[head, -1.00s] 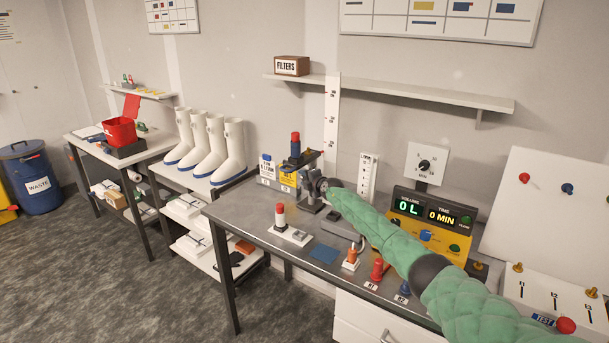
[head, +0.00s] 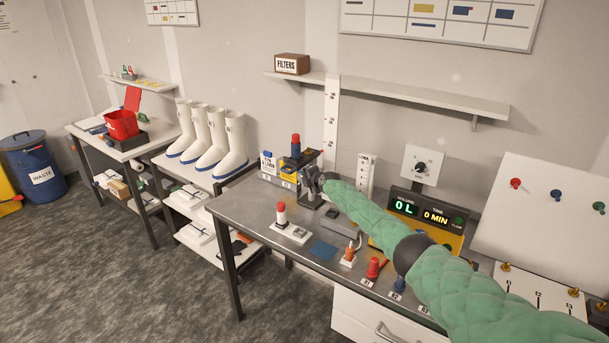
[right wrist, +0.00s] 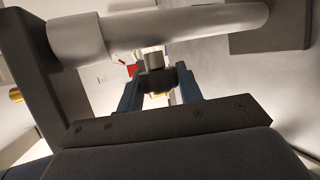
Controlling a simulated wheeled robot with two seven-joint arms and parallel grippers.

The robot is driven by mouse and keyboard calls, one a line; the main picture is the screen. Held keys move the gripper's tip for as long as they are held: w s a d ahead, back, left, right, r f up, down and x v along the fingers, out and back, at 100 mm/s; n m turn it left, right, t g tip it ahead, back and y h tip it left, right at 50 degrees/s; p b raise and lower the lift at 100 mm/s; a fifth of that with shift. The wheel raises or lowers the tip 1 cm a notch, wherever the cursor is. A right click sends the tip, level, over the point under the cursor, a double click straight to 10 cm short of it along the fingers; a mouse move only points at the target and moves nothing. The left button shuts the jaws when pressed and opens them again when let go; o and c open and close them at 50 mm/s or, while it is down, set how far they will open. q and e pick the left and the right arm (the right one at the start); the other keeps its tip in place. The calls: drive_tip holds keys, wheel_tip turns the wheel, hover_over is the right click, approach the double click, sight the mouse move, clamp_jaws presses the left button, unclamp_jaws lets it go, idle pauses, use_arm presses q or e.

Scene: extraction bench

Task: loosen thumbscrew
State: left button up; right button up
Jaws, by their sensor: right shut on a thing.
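My right gripper (head: 317,182) is at the grey metal stand (head: 307,200) near the back left of the bench, with the green-sleeved arm reaching in from the right. In the right wrist view the two blue-grey fingers (right wrist: 158,90) are shut on a dark round knob, which I take for the thumbscrew (right wrist: 155,79). A thick grey bar (right wrist: 190,28) crosses above the fingers. In the head view the gripper and sleeve hide the thumbscrew. My left gripper is out of view.
A red-topped dark part (head: 296,148) stands behind the stand. A red-and-white cylinder (head: 281,213), a blue pad (head: 323,251), and an orange (head: 349,252) and a red knob (head: 373,268) stand along the front. The display box (head: 427,212) reads 0 L and 0 MIN.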

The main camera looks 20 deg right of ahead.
drive_tip(key=o, duration=1)
drive_tip(key=shift+b+v, duration=0.3)
drive_tip(key=shift+v, duration=3.55)
